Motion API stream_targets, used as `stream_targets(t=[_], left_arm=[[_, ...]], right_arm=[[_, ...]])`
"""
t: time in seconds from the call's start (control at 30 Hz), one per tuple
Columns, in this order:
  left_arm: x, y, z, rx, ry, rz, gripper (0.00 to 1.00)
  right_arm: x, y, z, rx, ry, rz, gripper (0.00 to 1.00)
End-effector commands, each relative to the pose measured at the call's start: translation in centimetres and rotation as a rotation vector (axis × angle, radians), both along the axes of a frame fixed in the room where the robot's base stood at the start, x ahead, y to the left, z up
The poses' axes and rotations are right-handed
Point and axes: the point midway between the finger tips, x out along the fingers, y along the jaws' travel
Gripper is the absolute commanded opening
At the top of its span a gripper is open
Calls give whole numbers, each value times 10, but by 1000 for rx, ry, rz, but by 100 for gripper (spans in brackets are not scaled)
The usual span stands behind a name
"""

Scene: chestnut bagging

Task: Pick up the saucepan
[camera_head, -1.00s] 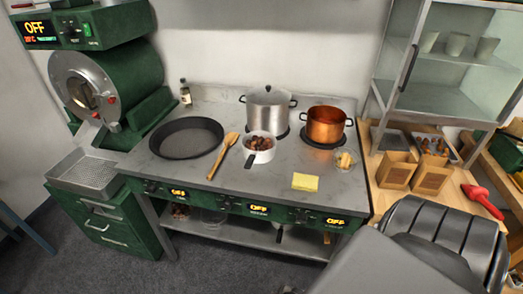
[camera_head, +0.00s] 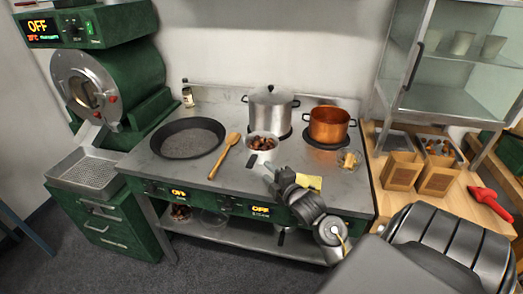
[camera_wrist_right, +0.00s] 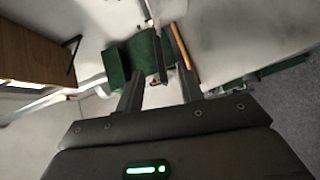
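The small white saucepan (camera_head: 262,154) stands on the worktop in the head view, with chestnuts in it. Its dark handle (camera_head: 251,161) points toward the front left. My right gripper (camera_head: 272,177) is low over the worktop, just in front of the saucepan and to the right of the handle. In the right wrist view my right gripper's two fingers (camera_wrist_right: 159,88) are apart with nothing clearly held between them. My left gripper is not in view.
A wooden spoon (camera_head: 224,156) and a black frying pan (camera_head: 188,139) lie to the left. A steel pot (camera_head: 270,112) and a copper pot (camera_head: 329,125) stand behind. A yellow note (camera_head: 314,182) lies beside my right arm. A green roaster (camera_head: 118,88) stands far left.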

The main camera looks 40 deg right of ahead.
Motion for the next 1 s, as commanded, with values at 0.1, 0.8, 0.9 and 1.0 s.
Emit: stream_targets(t=[0.1, 0.8, 0.9, 1.0], left_arm=[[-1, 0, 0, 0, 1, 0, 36], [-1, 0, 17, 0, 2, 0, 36], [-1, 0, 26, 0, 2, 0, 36], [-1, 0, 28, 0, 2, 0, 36]], right_arm=[[2, -1, 2, -10, -6, 1, 37], [66, -11, -3, -3, -6, 1, 37], [82, -13, -3, -1, -5, -1, 37], [95, -15, -7, -3, -5, -1, 37]])
